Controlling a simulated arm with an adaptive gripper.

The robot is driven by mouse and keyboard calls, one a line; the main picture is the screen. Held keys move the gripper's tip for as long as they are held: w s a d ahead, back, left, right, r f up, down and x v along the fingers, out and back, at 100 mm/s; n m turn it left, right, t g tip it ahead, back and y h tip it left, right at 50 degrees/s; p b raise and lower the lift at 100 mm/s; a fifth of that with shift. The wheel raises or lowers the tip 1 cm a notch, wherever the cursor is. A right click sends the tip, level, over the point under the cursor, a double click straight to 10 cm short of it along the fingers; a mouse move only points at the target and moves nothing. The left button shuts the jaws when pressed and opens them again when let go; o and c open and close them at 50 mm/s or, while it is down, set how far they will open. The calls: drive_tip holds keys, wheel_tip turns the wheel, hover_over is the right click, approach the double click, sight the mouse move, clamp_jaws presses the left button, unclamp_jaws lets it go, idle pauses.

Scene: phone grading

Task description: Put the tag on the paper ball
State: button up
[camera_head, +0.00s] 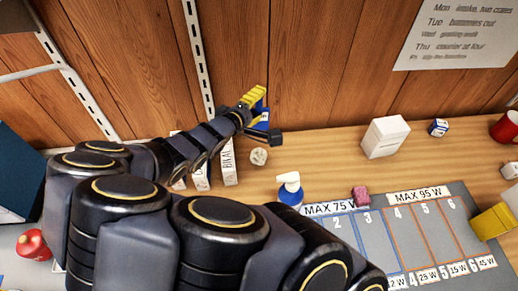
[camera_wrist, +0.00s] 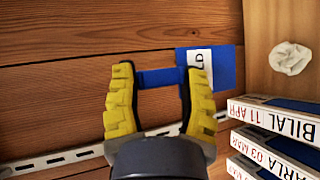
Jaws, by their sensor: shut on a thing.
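The tag (camera_wrist: 226,72) is blue with a white label whose visible letters end in "LD". My gripper (camera_wrist: 160,80) has yellow ridged fingers and is shut on the tag, whose blue strip spans between them. In the head view my gripper (camera_head: 256,97) is raised near the wooden wall, with the blue tag (camera_head: 263,119) beside its fingers. The paper ball (camera_head: 259,156) is a crumpled whitish lump on the wooden table, below and slightly right of the gripper. It also shows in the wrist view (camera_wrist: 290,58), right of the tag and apart from it.
Labelled upright boxes (camera_head: 228,164) stand left of the ball; one reads "BILAL" (camera_wrist: 275,118). A white box (camera_head: 385,137) and a grey numbered mat (camera_head: 462,205) lie further right. Table between ball and white box is clear.

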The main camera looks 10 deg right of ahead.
wheel_tip(320, 180, down, 10)
idle(0.6)
drive_tip(key=shift+d, duration=0.1)
drive_tip(key=o, duration=0.9)
